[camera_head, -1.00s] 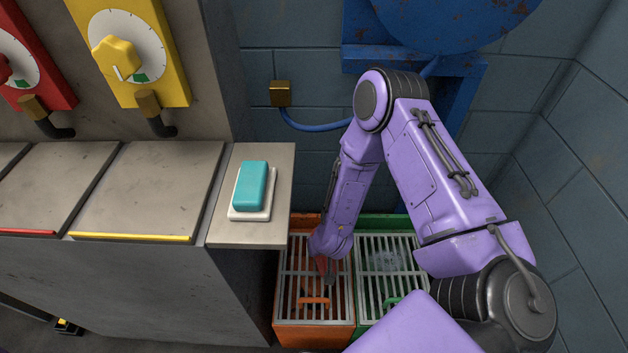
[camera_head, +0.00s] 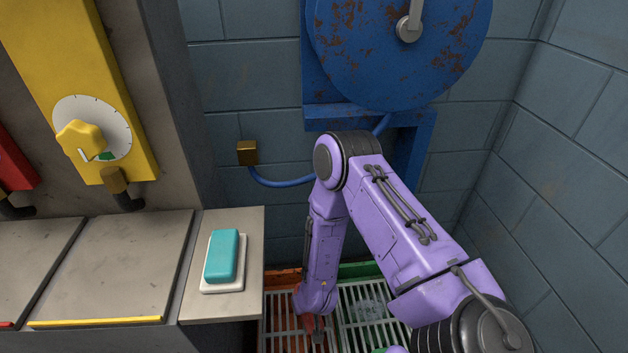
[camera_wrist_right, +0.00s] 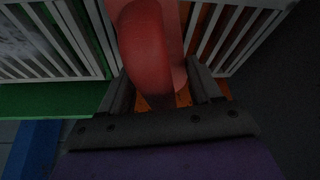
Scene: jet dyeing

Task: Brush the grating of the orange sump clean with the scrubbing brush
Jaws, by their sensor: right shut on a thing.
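The orange sump (camera_head: 285,278) is at the lower middle of the head view, its front cut off by the picture's bottom edge. Its grating (camera_head: 281,325) has pale bars. My right gripper (camera_wrist_right: 160,88) is shut on the red handle (camera_wrist_right: 145,38) of what appears to be the scrubbing brush. In the head view the red part (camera_head: 318,324) shows low over the orange grating. The bristles are hidden, so I cannot tell whether they touch the bars. My left gripper is not in view.
A green sump (camera_head: 362,269) with a grating adjoins on the right, with a whitish patch in it. A teal block (camera_head: 222,255) lies on a white dish on the grey ledge (camera_head: 225,308) to the left. A rusty blue machine (camera_head: 395,60) stands behind.

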